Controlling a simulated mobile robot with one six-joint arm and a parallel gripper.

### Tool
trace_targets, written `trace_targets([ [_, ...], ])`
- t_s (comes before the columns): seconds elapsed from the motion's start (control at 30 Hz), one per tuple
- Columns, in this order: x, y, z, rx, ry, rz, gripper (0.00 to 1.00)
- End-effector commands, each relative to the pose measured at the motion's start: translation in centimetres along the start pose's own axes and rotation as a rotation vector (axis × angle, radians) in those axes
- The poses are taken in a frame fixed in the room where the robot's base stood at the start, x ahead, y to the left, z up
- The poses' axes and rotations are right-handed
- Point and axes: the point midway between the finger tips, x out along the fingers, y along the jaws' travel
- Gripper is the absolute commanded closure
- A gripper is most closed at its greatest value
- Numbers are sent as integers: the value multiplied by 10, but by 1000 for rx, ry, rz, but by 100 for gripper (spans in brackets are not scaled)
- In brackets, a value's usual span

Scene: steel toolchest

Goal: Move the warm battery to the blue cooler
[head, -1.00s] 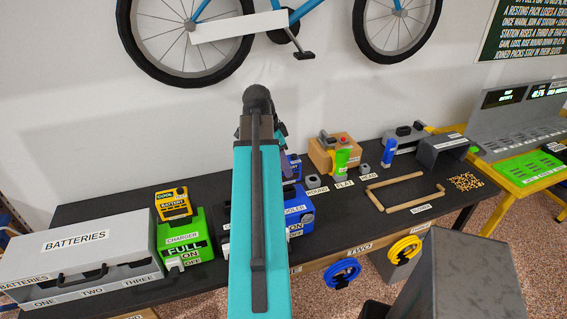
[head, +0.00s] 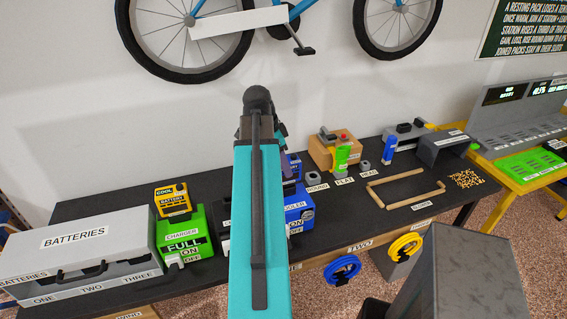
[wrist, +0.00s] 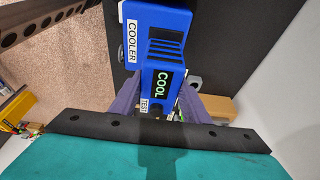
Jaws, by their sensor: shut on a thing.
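My gripper (wrist: 160,98) is shut on a blue battery (wrist: 161,84) in the wrist view. The battery's small screen reads COOL in green, with a TEST label near me. The blue cooler (wrist: 163,22), labelled COOLER, lies directly beyond the battery; I cannot tell whether the battery is seated in it. In the head view, my teal arm hides most of the gripper and part of the cooler (head: 299,207). A little of the blue battery (head: 295,166) shows beside the arm, above the cooler.
A green charger (head: 184,240) holds a yellow battery (head: 173,198) reading COOL. A grey BATTERIES case (head: 85,250) stands at the left. Right of the cooler are a wooden block (head: 324,150), a blue and a green item, and a wooden bracket. A grey column stands in front.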

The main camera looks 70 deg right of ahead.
Motion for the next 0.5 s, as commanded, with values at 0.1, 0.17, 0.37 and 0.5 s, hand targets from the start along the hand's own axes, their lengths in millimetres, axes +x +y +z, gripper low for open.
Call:
trace_targets([
  [0.1,2,0,0,0,1,-1,98],
  [0.17,3,0,1,0,1,-1,98],
  [0.37,6,0,2,0,1,-1,98],
  [0.5,8,0,2,0,1,-1,98],
])
